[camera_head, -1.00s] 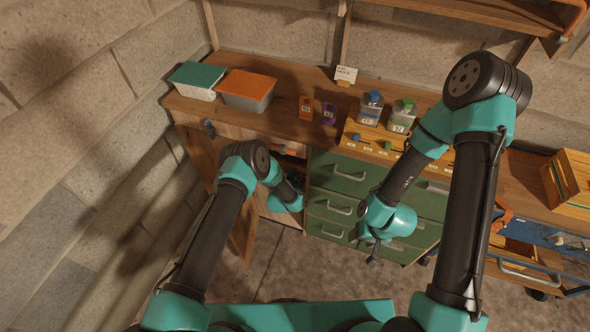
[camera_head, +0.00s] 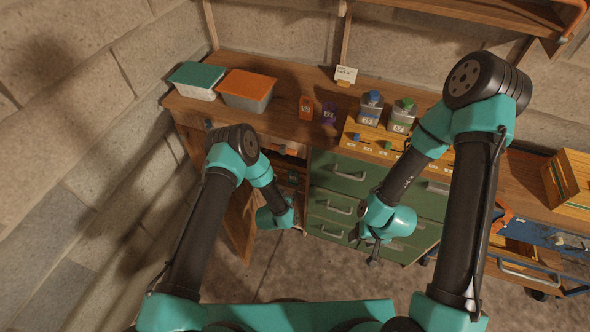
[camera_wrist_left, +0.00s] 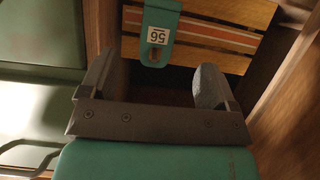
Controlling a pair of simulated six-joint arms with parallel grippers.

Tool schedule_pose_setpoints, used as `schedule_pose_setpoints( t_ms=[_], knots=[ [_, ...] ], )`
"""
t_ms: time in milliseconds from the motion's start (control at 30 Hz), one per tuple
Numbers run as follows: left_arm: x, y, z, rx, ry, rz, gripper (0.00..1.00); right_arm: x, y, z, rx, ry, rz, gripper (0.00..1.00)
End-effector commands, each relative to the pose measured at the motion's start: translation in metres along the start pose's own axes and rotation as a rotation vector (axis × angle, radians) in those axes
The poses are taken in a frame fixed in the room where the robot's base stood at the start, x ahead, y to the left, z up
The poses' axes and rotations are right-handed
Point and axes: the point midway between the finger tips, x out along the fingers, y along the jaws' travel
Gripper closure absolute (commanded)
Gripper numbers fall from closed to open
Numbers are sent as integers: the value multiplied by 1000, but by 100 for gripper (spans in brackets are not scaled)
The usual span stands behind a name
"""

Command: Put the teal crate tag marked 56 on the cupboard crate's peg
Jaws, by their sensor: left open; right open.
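The teal crate tag marked 56 (camera_wrist_left: 159,28) shows in the left wrist view, lying against the slatted wooden front of the cupboard crate (camera_wrist_left: 225,38). I cannot tell whether its hole is around the peg, and no peg is clearly seen. My left gripper (camera_wrist_left: 155,75) is open, with the tag just beyond its fingertips and nothing between them. In the head view my left wrist is in front of the open cupboard, and its fingers are hidden. My right gripper (camera_head: 372,252) is open and empty in front of the green drawers.
Green drawers (camera_head: 338,174) stand right of the cupboard, with jutting handles. The cupboard door (camera_head: 242,225) stands open at left. On the bench are lidded bins (camera_head: 247,88), orange (camera_head: 306,107) and purple (camera_head: 328,114) tags, and bottles (camera_head: 370,107). A blue cart (camera_head: 545,235) stands at right.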

Motion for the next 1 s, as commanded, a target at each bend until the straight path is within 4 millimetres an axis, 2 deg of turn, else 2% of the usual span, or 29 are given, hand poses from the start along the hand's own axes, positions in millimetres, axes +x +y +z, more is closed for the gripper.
schedule_pose_setpoints(
  t_ms=[200,400,600,1000],
  knots=[
    [-38,0,0,-1,-3,1,18,0,0,0,0,0,0,42],
    [-64,0,0,-1,-2,1,18,0,0,0,0,0,0,42],
    [-71,0,0,0,-1,1,18,0,0,0,0,0,0,42],
    [-71,0,0,0,-1,0,18,0,0,0,0,0,0,42]
  ],
)
